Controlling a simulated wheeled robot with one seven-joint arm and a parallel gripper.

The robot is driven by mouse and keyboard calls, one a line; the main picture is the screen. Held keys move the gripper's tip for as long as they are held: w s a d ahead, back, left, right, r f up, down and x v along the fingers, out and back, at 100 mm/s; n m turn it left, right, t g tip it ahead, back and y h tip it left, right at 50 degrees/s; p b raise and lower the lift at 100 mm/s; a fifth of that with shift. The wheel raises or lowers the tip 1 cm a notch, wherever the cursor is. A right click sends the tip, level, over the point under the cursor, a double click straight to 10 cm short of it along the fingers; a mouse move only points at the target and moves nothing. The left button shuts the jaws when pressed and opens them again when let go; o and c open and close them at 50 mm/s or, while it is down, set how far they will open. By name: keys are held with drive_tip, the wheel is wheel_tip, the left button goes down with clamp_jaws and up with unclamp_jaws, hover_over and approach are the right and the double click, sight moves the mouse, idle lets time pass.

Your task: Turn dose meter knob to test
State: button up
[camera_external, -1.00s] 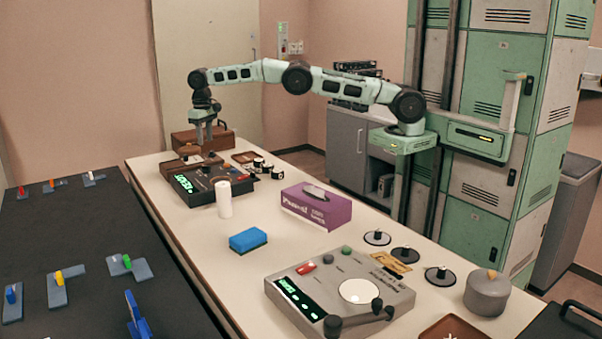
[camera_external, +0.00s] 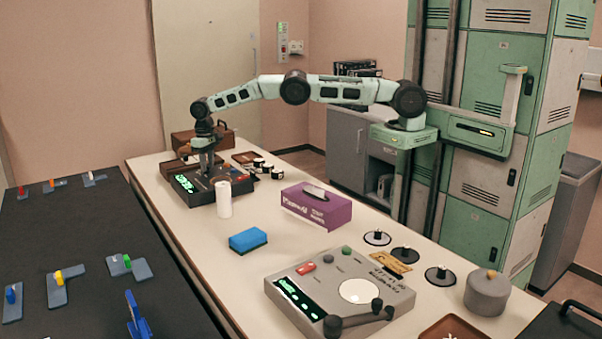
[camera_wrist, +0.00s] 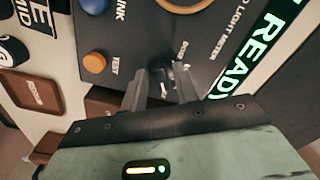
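The dose meter is a dark box (camera_external: 186,193) with a green lit display, on the white table at the far left in the external view. In the wrist view its dark panel (camera_wrist: 215,50) has a TEST label, an orange button (camera_wrist: 95,62) and a green READY display (camera_wrist: 262,42). My gripper (camera_wrist: 161,76) is down at this panel, its two fingers apart on either side of a small dark knob (camera_wrist: 164,88). The fingers partly hide the knob. I cannot tell whether they touch it. In the external view my gripper (camera_external: 206,172) is over the meter.
A white roll (camera_external: 223,199) stands close beside the meter. A purple tissue box (camera_external: 318,206), a blue sponge (camera_external: 248,240) and a grey console (camera_external: 335,268) are nearer the camera. Small black-and-white items (camera_external: 262,166) and a brown tray (camera_wrist: 38,92) lie near the meter.

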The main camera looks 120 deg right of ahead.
clamp_jaws()
drive_tip(key=shift+f, duration=0.1)
drive_tip(key=shift+n+b, duration=0.3)
drive_tip(key=shift+b, duration=0.3)
drive_tip(key=shift+n, duration=0.3)
drive_tip(key=shift+o, duration=1.6)
unclamp_jaws()
